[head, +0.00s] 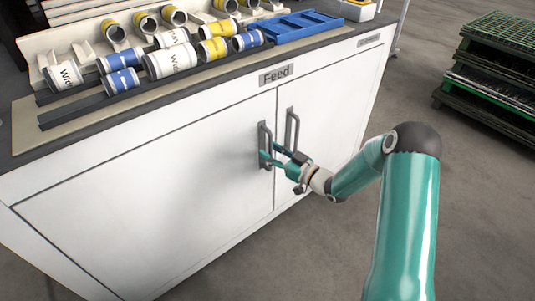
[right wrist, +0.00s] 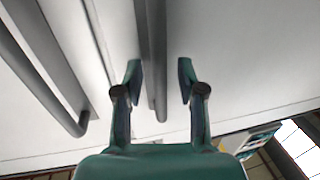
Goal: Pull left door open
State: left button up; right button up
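The left door (head: 150,200) is a large white cabinet panel and stands closed, flush with the right door (head: 325,105). Its grey upright bar handle (head: 263,138) is beside the door seam. My right gripper (head: 268,156) is at the lower part of this handle. In the right wrist view, the handle bar (right wrist: 152,60) runs between the two green fingers of the right gripper (right wrist: 160,82). The fingers are open, with a visible gap on each side of the bar. My left gripper is not in view.
The right door's handle (head: 291,128) is close beside my gripper; it also shows in the right wrist view (right wrist: 35,65). Labelled cylinders (head: 170,60) and a blue tray (head: 297,25) sit on the cabinet top. Stacked green pallets (head: 490,80) stand at right. The floor before the doors is clear.

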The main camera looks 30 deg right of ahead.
jog(key=shift+w+a, duration=0.1)
jog(key=shift+w, duration=0.2)
grip_shut()
